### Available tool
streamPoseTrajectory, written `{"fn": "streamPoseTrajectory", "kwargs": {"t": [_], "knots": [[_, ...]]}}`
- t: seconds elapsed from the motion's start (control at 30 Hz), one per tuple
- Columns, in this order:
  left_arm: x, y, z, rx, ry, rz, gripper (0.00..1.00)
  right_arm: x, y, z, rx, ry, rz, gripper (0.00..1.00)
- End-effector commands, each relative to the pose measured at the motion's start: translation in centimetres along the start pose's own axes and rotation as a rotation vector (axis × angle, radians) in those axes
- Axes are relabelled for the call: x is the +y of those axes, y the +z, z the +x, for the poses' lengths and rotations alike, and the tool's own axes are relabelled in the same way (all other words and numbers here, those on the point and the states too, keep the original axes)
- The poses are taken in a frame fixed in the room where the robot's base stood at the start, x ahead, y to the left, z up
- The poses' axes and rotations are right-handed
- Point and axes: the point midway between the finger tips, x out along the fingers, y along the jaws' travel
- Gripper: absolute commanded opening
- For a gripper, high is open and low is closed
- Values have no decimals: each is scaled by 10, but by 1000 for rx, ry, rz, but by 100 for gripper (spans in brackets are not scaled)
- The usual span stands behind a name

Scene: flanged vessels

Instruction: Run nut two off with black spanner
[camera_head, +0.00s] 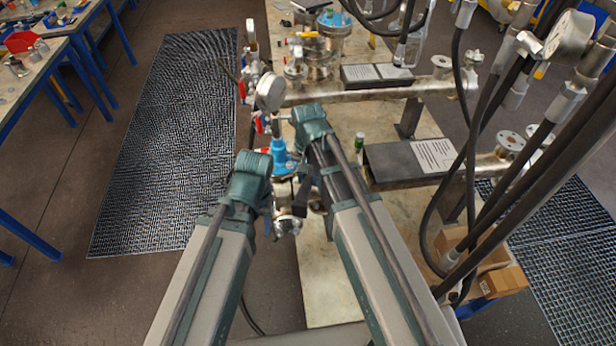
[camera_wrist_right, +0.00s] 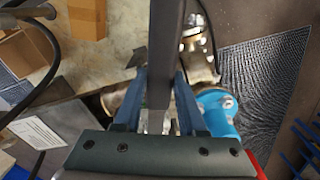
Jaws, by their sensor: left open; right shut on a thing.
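My right gripper (camera_wrist_right: 160,104) is shut on the black spanner (camera_wrist_right: 167,45), a long dark bar between its two blue fingers in the right wrist view. The spanner hides what lies behind it. In the head view the right gripper (camera_head: 302,188) is mostly hidden by its own arm, beside a blue-bodied valve (camera_head: 281,158) on a flanged pipe. My left gripper (camera_head: 268,216) is open, left of the lower metal flange (camera_head: 288,224); its fingers are hard to make out. The blue valve also shows in the right wrist view (camera_wrist_right: 217,108). I cannot pick out nut two.
A pressure gauge (camera_head: 270,91) and red-handled valves stand close behind the grippers. A horizontal pipe (camera_head: 365,91) and a dark plate with a paper label (camera_head: 434,155) lie to the right. Hanging hoses (camera_head: 470,190) crowd the right side. The floor mat (camera_head: 165,140) at left is clear.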

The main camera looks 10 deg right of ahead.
Motion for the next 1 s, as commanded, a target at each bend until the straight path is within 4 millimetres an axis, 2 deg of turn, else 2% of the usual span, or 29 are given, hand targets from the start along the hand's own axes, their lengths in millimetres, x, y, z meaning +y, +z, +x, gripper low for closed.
{"fn": "streamPoseTrajectory", "kwargs": {"t": [0.57,0.9,1.0], "knots": [[2,-1,20,0,0,0,50,0,0,20,0,0,0,0],[2,-1,20,1,0,-1,50,0,0,20,0,0,0,0],[2,-2,20,1,0,-2,50,5,0,20,0,0,-32,0]]}}
